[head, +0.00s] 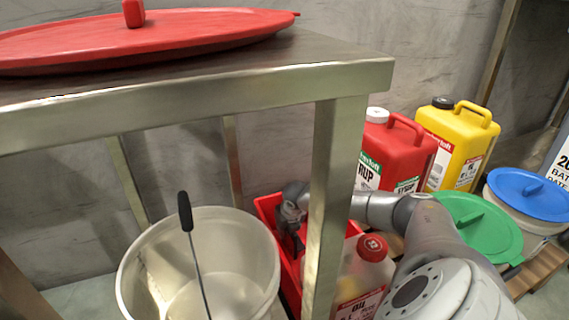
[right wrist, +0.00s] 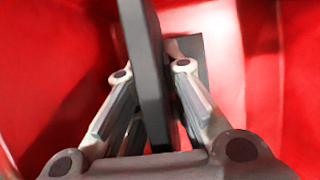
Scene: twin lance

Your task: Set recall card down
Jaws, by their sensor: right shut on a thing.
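The recall card (right wrist: 150,60), seen as a thin dark grey slab nearly edge-on in the right wrist view, stands upright between the fingers of my right gripper (right wrist: 160,88). The gripper is shut on it. Red walls of a bin (right wrist: 270,60) surround both. In the head view my right gripper (head: 292,218) is down at the red bin (head: 264,203), partly behind the metal table leg. I cannot make out the card clearly there. The card's face and lower end are hidden. My left gripper is not in view.
A metal-edged table (head: 215,98) with a red lid (head: 200,30) overhangs the bin. A white bucket (head: 135,285) stands left of it, a clear red-capped jug (head: 375,275) right. Red (head: 400,150) and yellow (head: 460,135) canisters and green (head: 485,235) and blue (head: 530,200) lids lie beyond.

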